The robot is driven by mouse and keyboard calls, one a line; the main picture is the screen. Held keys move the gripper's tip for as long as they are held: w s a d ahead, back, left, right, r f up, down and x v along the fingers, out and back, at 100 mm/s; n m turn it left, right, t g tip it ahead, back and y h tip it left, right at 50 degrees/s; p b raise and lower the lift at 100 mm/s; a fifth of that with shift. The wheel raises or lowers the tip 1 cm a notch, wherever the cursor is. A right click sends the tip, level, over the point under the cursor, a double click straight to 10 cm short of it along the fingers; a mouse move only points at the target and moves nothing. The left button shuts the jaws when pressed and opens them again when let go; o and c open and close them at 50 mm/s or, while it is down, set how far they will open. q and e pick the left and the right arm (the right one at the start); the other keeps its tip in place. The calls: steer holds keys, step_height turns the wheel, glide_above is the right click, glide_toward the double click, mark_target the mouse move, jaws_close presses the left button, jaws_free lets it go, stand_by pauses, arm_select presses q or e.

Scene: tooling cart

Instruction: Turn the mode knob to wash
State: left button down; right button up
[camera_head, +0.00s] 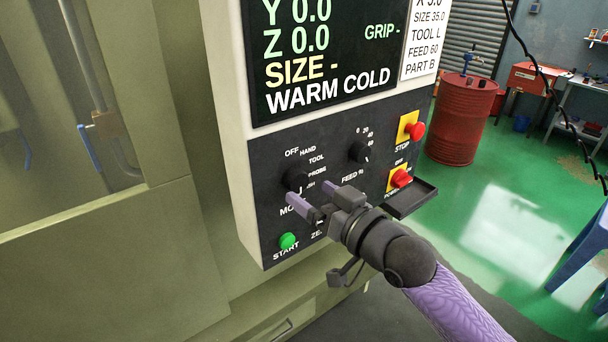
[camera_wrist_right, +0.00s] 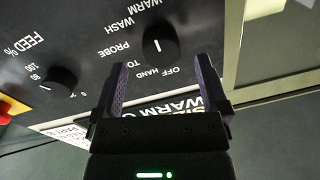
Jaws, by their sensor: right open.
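The mode knob (camera_head: 296,180) is a round black dial on the dark control panel, partly behind my right gripper in the head view. In the right wrist view, the knob (camera_wrist_right: 155,44) appears upside down with a white pointer line, among the labels OFF, HAND, PROBE, WASH and WARM. Which label the pointer marks is hard to tell. My right gripper (camera_head: 314,196) is open and empty in front of the panel. In the wrist view its fingers (camera_wrist_right: 163,64) are spread, with the knob just beyond and between their tips; contact does not show. My left gripper is out of view.
A feed knob (camera_head: 360,151) is right of the mode knob. A green start button (camera_head: 288,241) is below. A red stop button (camera_head: 415,131) and red power switch (camera_head: 401,178) sit at the right, above a small black tray (camera_head: 411,199). The screen (camera_head: 320,60) reads WARM COLD.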

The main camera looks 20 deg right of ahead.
mark_target(296, 181)
steer(key=shift+x, duration=1.5)
steer(key=shift+c, duration=0.2)
jaws_close()
steer(key=shift+n+p, duration=0.35)
steer(key=shift+n, duration=0.05)
steer(key=n+p, duration=0.1)
steer(key=n, duration=0.2)
steer(key=shift+r, duration=0.15)
steer(key=shift+d+n+h+p, duration=0.1)
steer(key=shift+n+h+p, duration=0.2)
steer(key=shift+n+p, duration=0.85)
steer(key=shift+n+b, duration=0.35)
steer(key=shift+n, duration=0.2)
